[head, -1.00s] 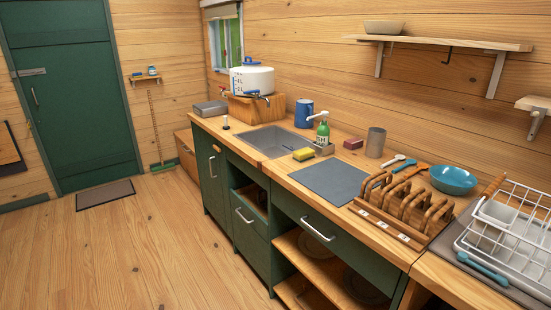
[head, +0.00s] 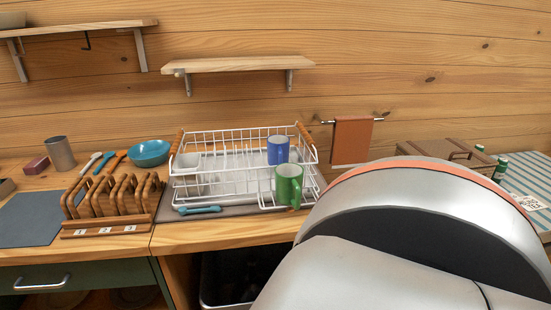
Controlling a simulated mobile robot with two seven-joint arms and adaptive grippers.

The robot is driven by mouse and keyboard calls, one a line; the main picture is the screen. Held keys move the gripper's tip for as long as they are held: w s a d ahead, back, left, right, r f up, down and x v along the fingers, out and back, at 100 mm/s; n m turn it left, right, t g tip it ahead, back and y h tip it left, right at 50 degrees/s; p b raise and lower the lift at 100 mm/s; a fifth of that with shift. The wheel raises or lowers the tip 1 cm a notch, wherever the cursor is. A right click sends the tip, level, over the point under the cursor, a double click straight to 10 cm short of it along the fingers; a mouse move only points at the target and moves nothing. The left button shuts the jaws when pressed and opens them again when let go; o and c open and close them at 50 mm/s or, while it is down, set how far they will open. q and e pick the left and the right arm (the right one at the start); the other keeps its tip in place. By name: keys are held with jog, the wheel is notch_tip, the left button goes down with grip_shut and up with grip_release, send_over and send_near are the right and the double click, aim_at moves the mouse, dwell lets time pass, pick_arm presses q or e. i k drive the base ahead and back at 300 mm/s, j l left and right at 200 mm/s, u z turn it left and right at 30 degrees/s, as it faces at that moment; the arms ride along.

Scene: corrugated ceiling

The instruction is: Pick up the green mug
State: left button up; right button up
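The green mug (head: 289,185) stands at the front right of the white wire dish rack (head: 225,184) on the counter, in the head view. A blue mug (head: 278,150) is in the rack just behind it. A large silver part of my own arm fills the lower right of the view, close to the green mug's right side in the picture. Neither gripper shows.
A wooden slotted rack (head: 113,203) stands left of the dish rack, with a teal bowl (head: 149,153) behind it. A wooden shelf (head: 238,64) hangs above. An orange towel (head: 352,141) hangs on the wall. A striped cloth (head: 528,178) lies at far right.

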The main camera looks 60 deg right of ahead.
aim_at(291, 189)
jog(key=z, duration=2.05)
jog(key=i+l, duration=0.15)
jog(key=i+l+u, duration=0.1)
jog(key=l, duration=0.25)
